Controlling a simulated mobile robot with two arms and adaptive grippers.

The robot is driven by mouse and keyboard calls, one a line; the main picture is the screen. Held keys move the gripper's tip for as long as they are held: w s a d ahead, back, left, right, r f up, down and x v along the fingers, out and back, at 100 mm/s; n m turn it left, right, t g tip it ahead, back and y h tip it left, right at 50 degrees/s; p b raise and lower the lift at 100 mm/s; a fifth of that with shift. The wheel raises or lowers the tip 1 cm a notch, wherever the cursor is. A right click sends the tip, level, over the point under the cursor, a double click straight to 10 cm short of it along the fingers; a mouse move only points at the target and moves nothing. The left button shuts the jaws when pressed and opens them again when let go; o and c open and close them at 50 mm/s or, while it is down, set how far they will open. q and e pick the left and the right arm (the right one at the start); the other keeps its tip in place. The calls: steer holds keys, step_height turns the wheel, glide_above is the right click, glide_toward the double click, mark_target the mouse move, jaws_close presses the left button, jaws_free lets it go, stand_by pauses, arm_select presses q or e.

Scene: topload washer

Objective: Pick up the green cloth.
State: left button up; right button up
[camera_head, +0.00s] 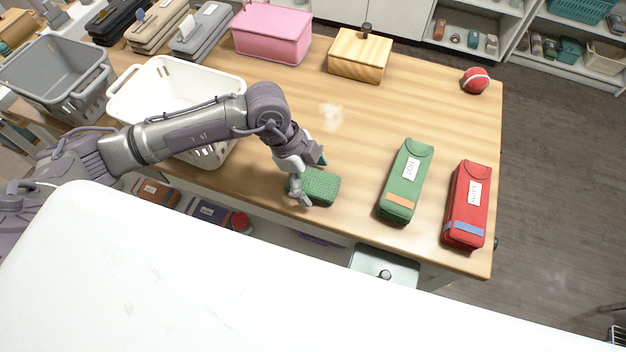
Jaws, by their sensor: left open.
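The green cloth (322,186) is a small, folded, textured block lying on the wooden table (440,95) near its front edge. My left gripper (309,180) reaches in from the left and is right at the cloth. Its fingers are open, one at the cloth's near left side and one at its far side. Part of the cloth's left end is hidden by the gripper. I cannot tell whether the fingers touch it. My right gripper does not show.
A green case (405,180) and a red case (466,205) lie right of the cloth. A white basket (215,155) stands behind my left arm, a grey basket (60,75) farther left.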

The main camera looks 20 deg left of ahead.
mark_target(321, 182)
arm_select(q)
steer(key=shift+f, duration=0.2)
stand_by(0.4)
steer(key=c, duration=1.1)
steer(key=shift+c, duration=0.2)
step_height(321, 182, up, 5)
steer(key=shift+f+b, duration=0.15)
steer(key=shift+b, duration=0.65)
steer(key=s+d+r, duration=0.5)
steer(key=s+r, duration=0.1)
steer(key=s, duration=0.4)
steer(key=shift+s+d+r+b, duration=0.2)
steer(key=shift+d+r+b, duration=0.05)
steer(key=shift+r+b, duration=0.15)
